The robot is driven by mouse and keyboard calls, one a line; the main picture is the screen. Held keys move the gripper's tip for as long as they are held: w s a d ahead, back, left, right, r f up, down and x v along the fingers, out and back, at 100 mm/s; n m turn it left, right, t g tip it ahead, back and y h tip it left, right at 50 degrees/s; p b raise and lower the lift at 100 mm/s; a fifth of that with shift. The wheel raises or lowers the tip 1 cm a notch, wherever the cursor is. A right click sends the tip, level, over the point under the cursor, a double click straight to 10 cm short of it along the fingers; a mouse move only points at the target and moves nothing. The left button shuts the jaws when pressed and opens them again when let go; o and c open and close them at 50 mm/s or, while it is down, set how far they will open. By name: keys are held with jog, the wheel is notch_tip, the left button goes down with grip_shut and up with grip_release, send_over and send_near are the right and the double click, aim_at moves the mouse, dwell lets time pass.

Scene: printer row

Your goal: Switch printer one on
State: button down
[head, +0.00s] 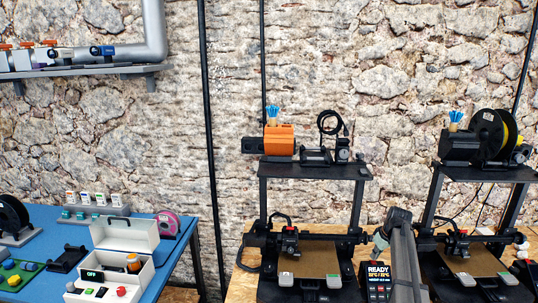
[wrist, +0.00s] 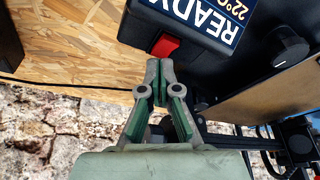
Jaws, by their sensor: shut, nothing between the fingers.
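A black printer (head: 315,240) with a tan bed stands in the middle of the head view. In the wrist view, the same kind of dark housing carries a lit screen (wrist: 210,15) reading READY and 22°C, upside down. A red rocker switch (wrist: 165,46) sits on the housing's edge. My gripper (wrist: 159,64) is shut and empty, its fingertips right by the red switch; I cannot tell if they touch it. In the head view my arm hides the area beside the screen, and my fingertips are not visible.
A second printer (head: 478,250) stands at the right, close to my arm. A black knob (wrist: 290,45) sits near the screen in the wrist view. A blue table (head: 175,240) with an open white box (head: 125,235) is at the left. A stone wall is behind.

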jog(key=shift+r+p, duration=1.2)
jog(key=shift+r, duration=1.85)
